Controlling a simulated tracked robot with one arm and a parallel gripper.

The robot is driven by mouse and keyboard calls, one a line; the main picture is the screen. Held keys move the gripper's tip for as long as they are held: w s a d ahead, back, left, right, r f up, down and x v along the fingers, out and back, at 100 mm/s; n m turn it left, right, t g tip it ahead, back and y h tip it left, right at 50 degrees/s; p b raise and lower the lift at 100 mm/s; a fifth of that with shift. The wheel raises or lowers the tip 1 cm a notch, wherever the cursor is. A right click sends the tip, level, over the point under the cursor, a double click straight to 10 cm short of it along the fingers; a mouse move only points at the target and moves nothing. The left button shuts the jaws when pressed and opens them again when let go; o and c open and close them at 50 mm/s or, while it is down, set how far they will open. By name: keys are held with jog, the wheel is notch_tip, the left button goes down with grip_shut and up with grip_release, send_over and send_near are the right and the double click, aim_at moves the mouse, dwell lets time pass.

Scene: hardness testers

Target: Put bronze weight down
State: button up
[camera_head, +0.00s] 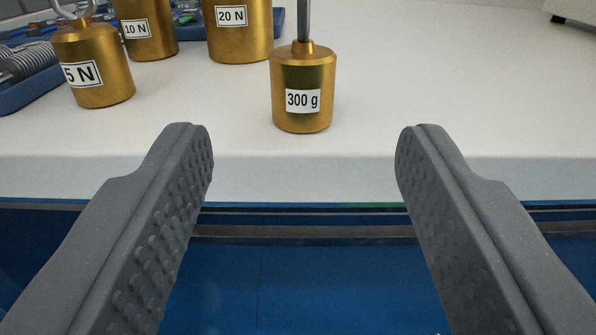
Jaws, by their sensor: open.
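A bronze weight (303,78) labelled "300 g" stands upright on the white table top, near its front edge. A thin grey rod rises from its top and runs out of the picture. My gripper (303,142) is open and empty, with its two grey ribbed fingers wide apart. The fingertips are on this side of the 300 g weight, one to its left and one to its right. Neither finger touches it.
Bronze weights marked 5 N (95,62), 10 N (146,30) and 20 N (239,30) stand behind and to the left. A blue tray (30,97) with metal parts lies at far left. The white table (460,90) is clear on the right.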

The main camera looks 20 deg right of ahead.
jog(key=shift+v, duration=1.7)
jog(key=shift+w, duration=0.1)
